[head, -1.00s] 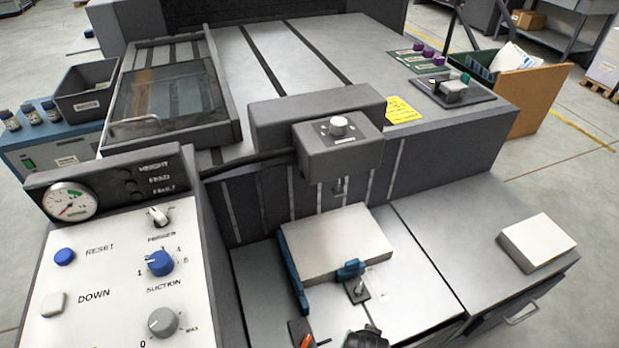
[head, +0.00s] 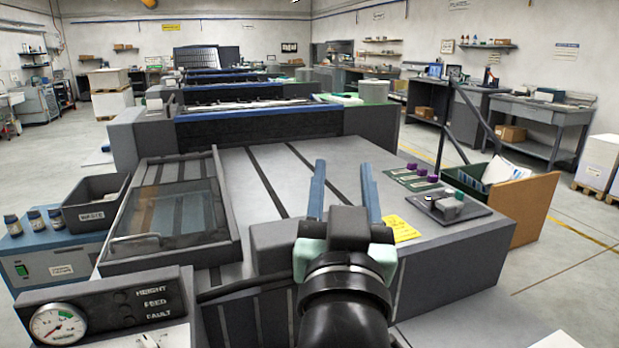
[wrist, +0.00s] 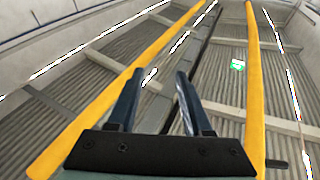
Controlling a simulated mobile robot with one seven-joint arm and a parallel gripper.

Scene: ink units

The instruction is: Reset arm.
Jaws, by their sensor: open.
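My gripper (head: 344,192) is raised in the middle of the head view, in front of the grey press top. Its two blue fingers point up and stand apart with nothing between them. In the wrist view my gripper (wrist: 158,98) is also open and empty. Beyond it that view shows only ceiling, with yellow beams (wrist: 255,90). My black wrist hides part of the machine behind it.
The grey machine top (head: 400,268) lies behind my arm, with a glass-lidded tray (head: 170,215) and a waste bin (head: 92,200) at left. A control panel with gauge (head: 58,322) is front left. Purple-topped bottles (head: 420,170) and a brown-sided bin (head: 530,205) are at right.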

